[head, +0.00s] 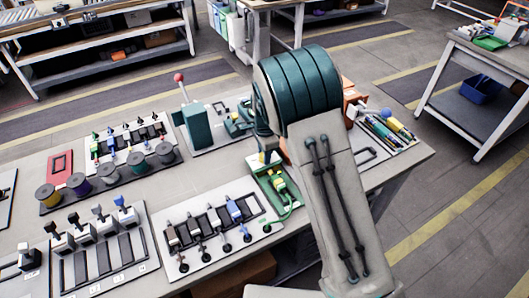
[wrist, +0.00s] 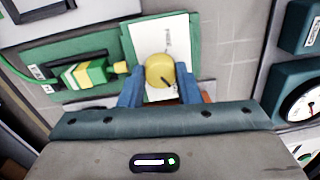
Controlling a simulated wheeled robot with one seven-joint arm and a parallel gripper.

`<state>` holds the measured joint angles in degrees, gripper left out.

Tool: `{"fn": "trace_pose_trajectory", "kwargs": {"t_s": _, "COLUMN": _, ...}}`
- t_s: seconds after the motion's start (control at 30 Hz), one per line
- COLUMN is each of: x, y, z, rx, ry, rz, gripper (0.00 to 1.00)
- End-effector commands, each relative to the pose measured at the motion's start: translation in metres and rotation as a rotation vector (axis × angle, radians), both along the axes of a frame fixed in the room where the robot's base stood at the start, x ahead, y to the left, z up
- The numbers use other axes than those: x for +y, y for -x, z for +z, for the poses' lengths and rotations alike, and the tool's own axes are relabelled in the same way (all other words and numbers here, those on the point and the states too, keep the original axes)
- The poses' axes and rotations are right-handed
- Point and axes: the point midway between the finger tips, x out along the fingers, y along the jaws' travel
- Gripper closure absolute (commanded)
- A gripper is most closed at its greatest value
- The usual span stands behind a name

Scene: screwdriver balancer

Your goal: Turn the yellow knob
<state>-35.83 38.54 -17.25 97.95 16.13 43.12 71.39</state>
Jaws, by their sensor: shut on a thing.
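The yellow knob (wrist: 159,70) is round, with a dark line on its face, and sits in front of a white printed card in the wrist view. My gripper (wrist: 157,82) has its two blue fingers on the left and right sides of the knob, shut on it. In the head view my arm covers most of the gripper and I cannot make out the knob. A green board (head: 267,186) shows beside the arm there.
A yellow-and-green connector (wrist: 85,73) with a green cable is close left of the knob. A dial gauge (wrist: 300,103) is at the right.

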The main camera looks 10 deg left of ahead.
Motion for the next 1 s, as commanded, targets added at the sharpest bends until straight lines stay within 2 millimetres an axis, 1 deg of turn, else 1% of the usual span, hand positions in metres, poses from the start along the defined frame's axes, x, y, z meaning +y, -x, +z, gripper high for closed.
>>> {"fn": "trace_pose_trajectory", "kwargs": {"t_s": 0.03, "x": 0.001, "y": -0.002, "z": 0.002, "rx": -0.006, "ry": -0.004, "rz": -0.001, "gripper": 0.93}}
{"fn": "trace_pose_trajectory", "kwargs": {"t_s": 0.07, "x": 0.001, "y": -0.002, "z": 0.002, "rx": -0.006, "ry": -0.004, "rz": -0.001, "gripper": 0.62}}
{"fn": "trace_pose_trajectory", "kwargs": {"t_s": 0.1, "x": 0.001, "y": -0.002, "z": 0.002, "rx": -0.006, "ry": -0.004, "rz": -0.001, "gripper": 0.51}}
{"fn": "trace_pose_trajectory", "kwargs": {"t_s": 0.13, "x": 0.001, "y": -0.002, "z": 0.002, "rx": -0.005, "ry": -0.004, "rz": -0.001, "gripper": 0.48}}
{"fn": "trace_pose_trajectory", "kwargs": {"t_s": 0.4, "x": 0.0, "y": -0.001, "z": 0.002, "rx": -0.002, "ry": -0.002, "rz": 0.0, "gripper": 0.48}}
{"fn": "trace_pose_trajectory", "kwargs": {"t_s": 0.53, "x": 0.001, "y": -0.001, "z": 0.01, "rx": -0.003, "ry": -0.003, "rz": 0.0, "gripper": 0.48}}
{"fn": "trace_pose_trajectory", "kwargs": {"t_s": 0.67, "x": 0.001, "y": 0.0, "z": 0.033, "rx": -0.006, "ry": -0.005, "rz": 0.0, "gripper": 0.48}}
{"fn": "trace_pose_trajectory", "kwargs": {"t_s": 0.9, "x": -0.001, "y": 0.003, "z": 0.089, "rx": -0.007, "ry": -0.004, "rz": 0.0, "gripper": 0.48}}
{"fn": "trace_pose_trajectory", "kwargs": {"t_s": 1.0, "x": -0.001, "y": 0.003, "z": 0.109, "rx": -0.006, "ry": -0.004, "rz": 0.0, "gripper": 0.48}}
